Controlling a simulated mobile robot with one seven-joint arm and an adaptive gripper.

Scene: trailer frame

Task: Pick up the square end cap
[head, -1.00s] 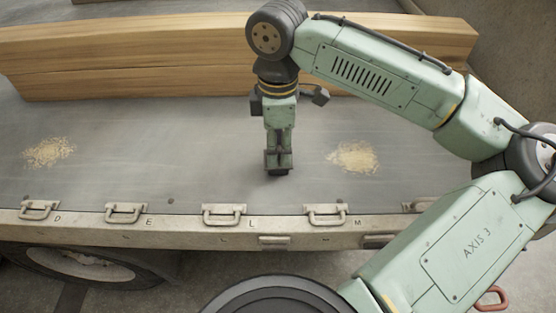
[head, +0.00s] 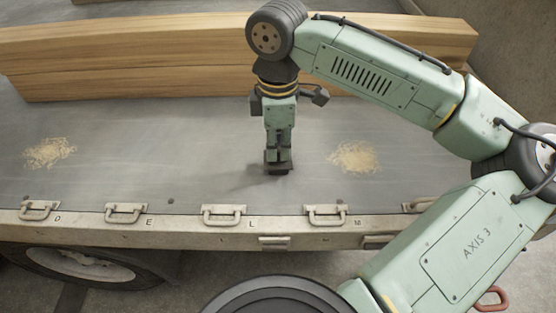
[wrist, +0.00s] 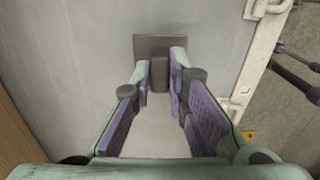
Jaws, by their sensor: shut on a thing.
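The square end cap (wrist: 144,45) is a dark grey square plate with a raised middle stem, seen in the wrist view at the top centre. In the head view the end cap (head: 278,169) is a small dark shape on the trailer deck under my gripper. My gripper (head: 278,158) points straight down at it. In the wrist view the two fingers of my gripper (wrist: 160,72) are closed on either side of the stem. The end cap is at or very near deck level; I cannot tell whether it touches the deck.
Long timber beams (head: 150,62) lie across the back of the grey trailer deck (head: 200,150). Piles of wood shavings lie left (head: 50,152) and right (head: 354,157) of my gripper. Metal latch handles (head: 224,212) line the front edge. The deck around the end cap is clear.

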